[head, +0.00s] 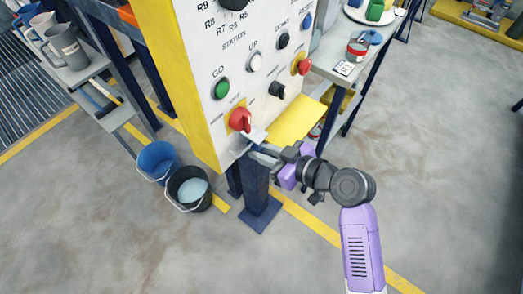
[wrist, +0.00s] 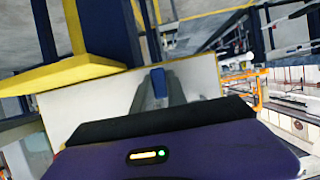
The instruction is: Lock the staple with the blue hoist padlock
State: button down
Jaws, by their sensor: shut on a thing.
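My gripper (head: 259,151) is at the lower edge of the white control panel (head: 228,58), just below a red knob (head: 240,119). In the wrist view its two grey fingers (wrist: 162,90) are shut on a small blue block, which looks like the blue hoist padlock (wrist: 158,81). Only the padlock's blue end shows between the fingers; its shackle is hidden. In the head view my fingers and the panel edge hide most of the padlock. A small pale plate (head: 257,134) sits beside the red knob, just above my fingers. I cannot make out the staple clearly.
A yellow ledge (head: 298,121) juts out right of my gripper. The panel stands on a dark blue post (head: 256,190). A blue bucket (head: 157,160) and a black bucket (head: 189,188) stand on the floor to the left. The floor at right is clear.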

jog(key=shift+r, duration=0.55)
jog(key=shift+f, duration=0.4)
dwell(0.5)
jog(key=c, duration=1.3)
grip_release()
jog(key=shift+o, duration=0.2)
jog(key=shift+s+d, duration=0.1)
jog(key=v, duration=0.7)
jog(key=shift+s+d+b, duration=0.2)
jog(key=shift+b, duration=0.1)
jog(key=shift+r, duration=0.15)
